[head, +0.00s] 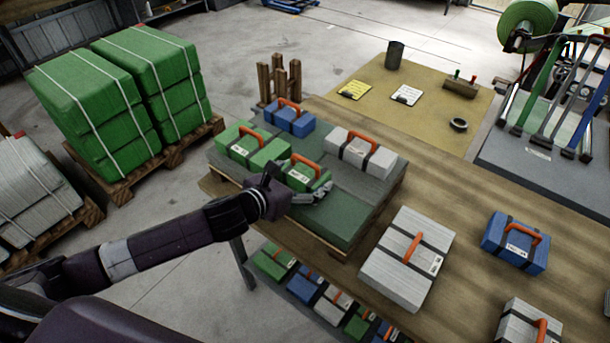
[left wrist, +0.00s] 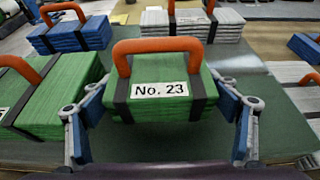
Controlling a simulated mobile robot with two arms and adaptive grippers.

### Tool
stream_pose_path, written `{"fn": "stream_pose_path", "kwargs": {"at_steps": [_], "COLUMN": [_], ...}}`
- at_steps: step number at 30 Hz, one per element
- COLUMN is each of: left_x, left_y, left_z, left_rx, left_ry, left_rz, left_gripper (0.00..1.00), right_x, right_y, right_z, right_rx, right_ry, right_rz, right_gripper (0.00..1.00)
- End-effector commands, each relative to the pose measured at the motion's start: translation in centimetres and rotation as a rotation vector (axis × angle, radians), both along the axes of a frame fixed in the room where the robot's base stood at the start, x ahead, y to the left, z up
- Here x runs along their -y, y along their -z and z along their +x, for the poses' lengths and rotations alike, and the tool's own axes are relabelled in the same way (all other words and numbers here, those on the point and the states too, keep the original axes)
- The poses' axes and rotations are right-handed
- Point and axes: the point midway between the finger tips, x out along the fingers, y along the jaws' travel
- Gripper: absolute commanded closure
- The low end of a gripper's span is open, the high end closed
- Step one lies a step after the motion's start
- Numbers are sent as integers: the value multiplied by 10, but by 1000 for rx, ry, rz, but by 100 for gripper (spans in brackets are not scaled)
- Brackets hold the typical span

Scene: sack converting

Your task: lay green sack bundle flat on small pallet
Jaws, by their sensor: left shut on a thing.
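A green sack bundle (head: 303,177) with a dark strap and orange handle is between the fingers of my left gripper (head: 306,190). In the left wrist view the bundle (left wrist: 170,88) shows a label reading "No. 23", and the left gripper's blue-grey fingers (left wrist: 162,110) are shut on its two sides. The bundle looks level, handle up. It is over the green-topped small pallet (head: 345,225); I cannot tell whether it touches the top. A second green bundle (head: 250,146) is beside it on the left. My right gripper is not in view.
On the pallet, a blue bundle (head: 290,118) is at the back and a white bundle (head: 358,152) at the right. Its front right is bare. A large white bundle (head: 408,258) and a blue one (head: 515,243) lie on the wooden table. Wooden posts (head: 279,78) stand behind the pallet.

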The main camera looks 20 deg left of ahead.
Motion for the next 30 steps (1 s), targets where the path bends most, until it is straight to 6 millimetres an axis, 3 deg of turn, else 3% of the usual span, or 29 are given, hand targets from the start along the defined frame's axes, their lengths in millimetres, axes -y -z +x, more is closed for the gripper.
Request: {"fn": "stream_pose_path", "kwargs": {"at_steps": [6,7,8,20,30], "left_x": [0,0,0,-1,-18], "left_y": [3,3,3,-1,-18], "left_z": [0,0,0,-2,-48], "left_rx": [0,0,-1,-1,-1], "left_ry": [0,0,0,0,2], "left_rz": [1,1,1,0,5], "left_gripper": [45,16,13,12,12], "right_x": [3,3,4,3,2], "right_y": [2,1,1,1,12], "right_z": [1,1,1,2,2], "right_rx": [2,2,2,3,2], "right_ry": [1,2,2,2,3], "right_rz": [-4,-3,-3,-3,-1], "right_gripper": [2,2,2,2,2]}}
